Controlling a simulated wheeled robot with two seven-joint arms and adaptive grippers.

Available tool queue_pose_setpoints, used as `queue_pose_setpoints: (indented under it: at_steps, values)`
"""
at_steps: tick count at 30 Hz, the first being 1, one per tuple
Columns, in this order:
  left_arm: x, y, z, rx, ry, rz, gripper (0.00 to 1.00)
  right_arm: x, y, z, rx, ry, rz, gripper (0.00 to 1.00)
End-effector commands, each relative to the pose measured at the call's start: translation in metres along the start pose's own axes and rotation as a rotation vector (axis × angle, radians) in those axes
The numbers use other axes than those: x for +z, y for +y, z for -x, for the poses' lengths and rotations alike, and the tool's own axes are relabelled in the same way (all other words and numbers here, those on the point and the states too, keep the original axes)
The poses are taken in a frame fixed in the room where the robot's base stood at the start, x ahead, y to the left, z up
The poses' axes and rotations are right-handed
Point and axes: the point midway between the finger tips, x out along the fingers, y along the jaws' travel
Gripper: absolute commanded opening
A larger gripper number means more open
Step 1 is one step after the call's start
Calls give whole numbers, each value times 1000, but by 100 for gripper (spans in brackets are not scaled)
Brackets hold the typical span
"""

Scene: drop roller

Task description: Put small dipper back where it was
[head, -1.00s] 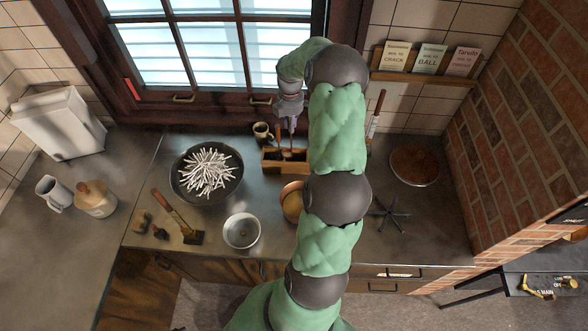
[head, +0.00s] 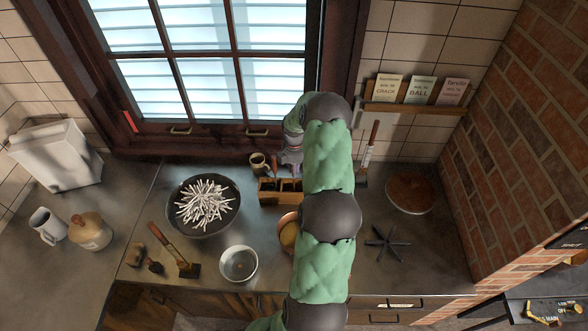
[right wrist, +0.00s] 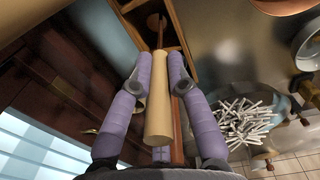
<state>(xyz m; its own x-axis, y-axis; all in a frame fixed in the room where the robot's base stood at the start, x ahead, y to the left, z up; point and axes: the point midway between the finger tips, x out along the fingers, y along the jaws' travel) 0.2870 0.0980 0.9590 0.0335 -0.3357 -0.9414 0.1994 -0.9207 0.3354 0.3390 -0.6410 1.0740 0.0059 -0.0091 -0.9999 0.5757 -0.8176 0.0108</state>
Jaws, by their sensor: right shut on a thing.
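My right gripper (right wrist: 160,64) is shut on the small dipper (right wrist: 158,112), whose thick tan handle runs between the purple fingers. A thin brown part leads from the handle towards a wooden box with compartments (head: 283,198). The dipper's far end is not clear, and I cannot tell whether it touches the box. In the head view my right gripper (head: 291,158) is just above and behind the box, its fingertips largely hidden. The box wall also shows in the right wrist view (right wrist: 187,62). My left gripper is not in view.
A dark pan (head: 180,222) of white sticks stands left of the box, a mug (head: 257,161) behind it. A black star-shaped stand (head: 388,243) is at right.

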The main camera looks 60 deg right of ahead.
Motion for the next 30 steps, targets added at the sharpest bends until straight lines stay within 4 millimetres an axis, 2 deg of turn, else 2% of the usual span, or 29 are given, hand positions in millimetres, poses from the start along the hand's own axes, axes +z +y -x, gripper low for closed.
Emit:
queue_pose_setpoints:
  at_steps: [12, 13, 15, 26, 30]
  values:
    - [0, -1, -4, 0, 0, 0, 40, 0, 1, -6, 3, 0, 0, 0]
    - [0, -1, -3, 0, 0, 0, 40, 0, 1, -6, 2, 0, 0, 23]
    - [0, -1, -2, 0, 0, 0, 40, 0, 1, -6, 2, 0, 0, 41]
    - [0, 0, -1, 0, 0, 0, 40, 0, 1, -4, 2, 0, 0, 41]
    - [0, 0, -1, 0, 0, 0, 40, 0, 2, 6, 6, 0, -1, 41]
